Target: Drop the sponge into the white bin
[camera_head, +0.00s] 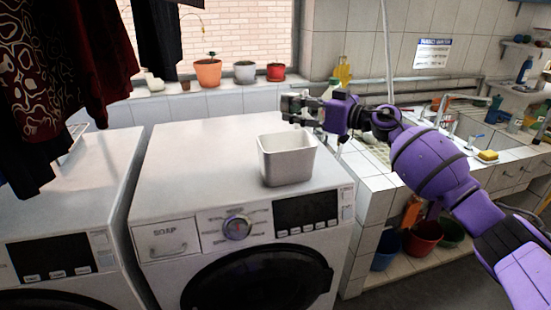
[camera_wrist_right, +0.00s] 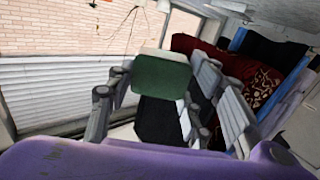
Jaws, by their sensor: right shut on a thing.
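The white bin (camera_head: 289,171) stands upright and open-topped on the washing machine, near its front right. My right gripper (camera_head: 296,106) is raised behind and above the bin's far rim, apart from it. In the right wrist view my right gripper (camera_wrist_right: 155,100) is shut on a green block, which looks like the sponge (camera_wrist_right: 162,77), held between the fingers. I cannot make out the held sponge in the head view. The inside bottom of the bin is hidden. My left gripper is not in view.
The bin's washing machine (camera_head: 195,150) has a clear top around it. Potted plants line the windowsill, with an orange pot (camera_head: 208,73) at left. Clothes (camera_head: 60,60) hang at upper left. A yellow block (camera_head: 488,155) lies by the tiled sink at right. Buckets (camera_head: 422,238) stand below.

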